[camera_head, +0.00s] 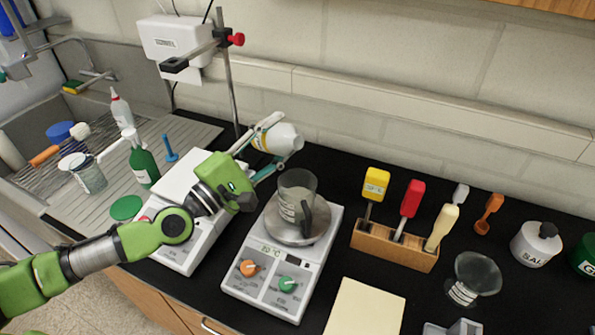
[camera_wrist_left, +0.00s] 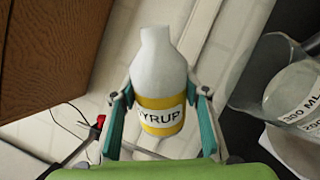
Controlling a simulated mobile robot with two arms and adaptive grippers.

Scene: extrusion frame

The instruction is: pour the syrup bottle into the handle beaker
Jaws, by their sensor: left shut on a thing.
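The syrup bottle (camera_head: 279,139) is white with a yellow label band. My left gripper (camera_head: 268,150) is shut on it and holds it in the air, tilted on its side, behind and a little left of the handle beaker. In the left wrist view the bottle (camera_wrist_left: 160,85) sits between the two teal fingers with its SYRUP label showing. The handle beaker (camera_head: 297,192) is clear with a dark handle and stands upright on the round plate of a hot plate (camera_head: 260,279). It also shows at the right of the left wrist view (camera_wrist_left: 285,88). My right gripper is not in view.
A wooden block (camera_head: 392,246) with coloured-handled tools stands right of the hot plate. A glass bowl (camera_head: 476,272) and a white jar (camera_head: 535,245) stand farther right. A metal stand pole (camera_head: 229,85) rises behind the bottle. A green bottle (camera_head: 143,164) stands at the left.

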